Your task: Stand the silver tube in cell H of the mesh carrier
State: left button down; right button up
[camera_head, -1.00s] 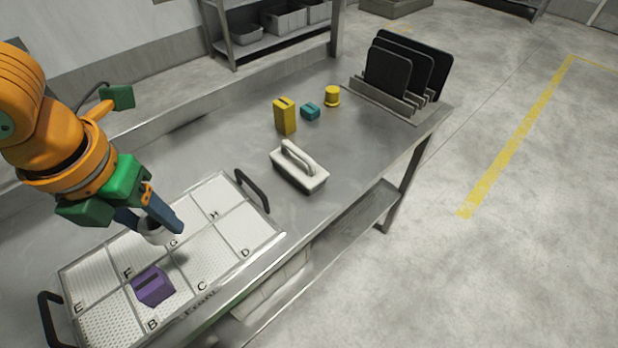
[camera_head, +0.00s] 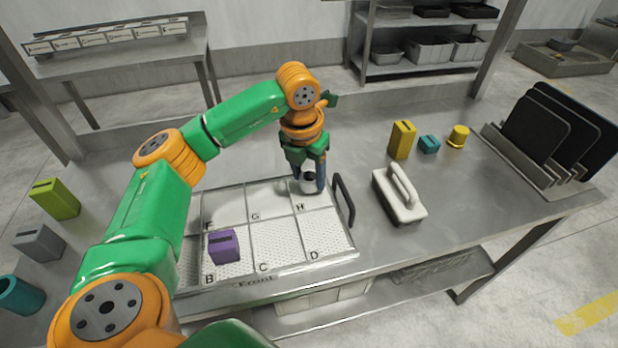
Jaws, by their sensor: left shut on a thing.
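My left gripper (camera_head: 311,180) points down at the back right of the mesh carrier (camera_head: 255,283). It is shut on the silver tube (camera_head: 308,185), a short pale cylinder with a dark open top, held about upright. The tube is at cell H (camera_head: 322,222), behind the letter H. The fingers partly hide it, and I cannot tell whether its base touches the mesh. A purple slotted block (camera_head: 223,246) stands in cell B. Cells C, D and G look empty; my left arm hides the carrier's left end. My right gripper is not in view.
The carrier's black handle (camera_head: 343,201) rises just right of cell H. A white-handled brush (camera_head: 400,196) lies beyond it. A yellow block (camera_head: 402,140), teal block (camera_head: 429,144) and yellow cylinder (camera_head: 458,136) stand farther back. Green (camera_head: 54,199) and grey (camera_head: 40,243) blocks stand left.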

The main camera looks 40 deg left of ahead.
pick_arm(q)
jog(key=shift+f, duration=0.6)
jog(key=shift+f, duration=0.15)
jog(key=shift+c, duration=1.2)
grip_release()
jog(key=shift+r, duration=0.4)
notch_tip(320, 180, up, 12)
jog(key=s+p, duration=0.1)
jog(key=p, duration=0.1)
jog(key=shift+s+d+f, duration=0.15)
jog(key=shift+s+f, duration=0.1)
jog(key=shift+s, duration=0.15)
